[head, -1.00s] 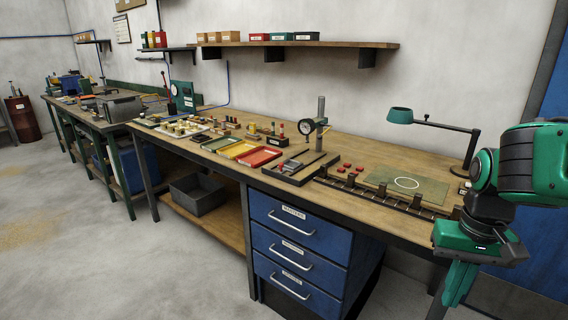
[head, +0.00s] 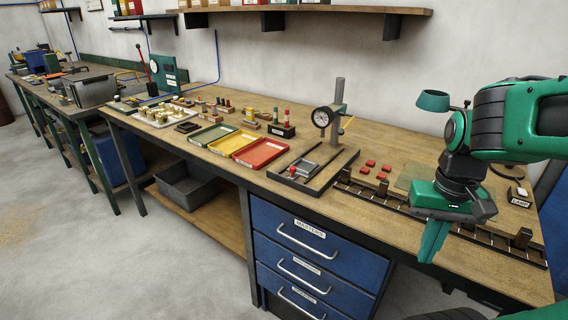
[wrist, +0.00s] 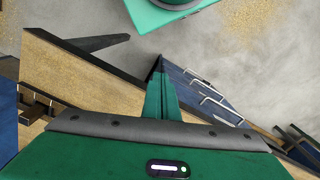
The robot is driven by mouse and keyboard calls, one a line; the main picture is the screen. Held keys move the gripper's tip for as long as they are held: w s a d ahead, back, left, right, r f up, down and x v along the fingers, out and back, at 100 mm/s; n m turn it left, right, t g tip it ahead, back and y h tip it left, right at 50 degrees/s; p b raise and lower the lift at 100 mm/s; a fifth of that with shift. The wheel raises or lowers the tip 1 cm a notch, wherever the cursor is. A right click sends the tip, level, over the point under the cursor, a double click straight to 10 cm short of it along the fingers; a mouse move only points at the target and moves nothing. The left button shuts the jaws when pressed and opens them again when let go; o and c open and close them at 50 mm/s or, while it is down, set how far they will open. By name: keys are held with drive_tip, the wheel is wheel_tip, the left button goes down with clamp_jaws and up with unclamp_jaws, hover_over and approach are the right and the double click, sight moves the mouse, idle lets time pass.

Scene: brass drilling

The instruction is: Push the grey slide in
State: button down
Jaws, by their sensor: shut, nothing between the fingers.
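The dial gauge stand (head: 336,110) rises from a dark base plate (head: 335,178) on the workbench. My gripper (head: 432,258) hangs fingers down beyond the bench's front edge, well to the right of the slide. Its fingers are shut together and empty; they also show in the wrist view (wrist: 161,88). The slide cannot be made out in the wrist view.
Green, yellow and red trays (head: 262,151) lie left of the gauge stand. Several red pieces (head: 367,164) and a dark slotted rail (head: 385,198) lie to its right. Blue drawers (head: 315,255) stand below. The floor in front is clear.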

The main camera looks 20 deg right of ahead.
drive_tip(key=shift+w+a, duration=0.15)
drive_tip(key=shift+w, duration=0.05)
drive_tip(key=w+a+r+n+t+h, duration=0.2)
drive_tip(key=w+a+n, duration=0.15)
drive_tip(key=w, duration=0.65)
drive_tip(key=w+a+r+n+t+h, duration=0.1)
drive_tip(key=w+a+r+n, duration=0.25)
drive_tip(key=w, duration=0.65)
drive_tip(key=w+a+r+n+t, duration=0.1)
drive_tip(key=w+a+n+t, duration=0.1)
drive_tip(key=w+a, duration=0.45)
drive_tip(key=w+a+r+n+t, duration=0.15)
drive_tip(key=w+a, duration=0.25)
drive_tip(key=a, duration=0.6)
drive_tip(key=shift+t, duration=0.25)
drive_tip(key=w+d+f, duration=0.1)
drive_tip(key=w+f, duration=0.1)
drive_tip(key=w+d+f, duration=0.2)
drive_tip(key=f, duration=0.1)
drive_tip(key=w+d+f, duration=0.2)
drive_tip(key=f, duration=0.1)
drive_tip(key=shift+w+d, duration=0.45)
drive_tip(key=shift+d, duration=0.25)
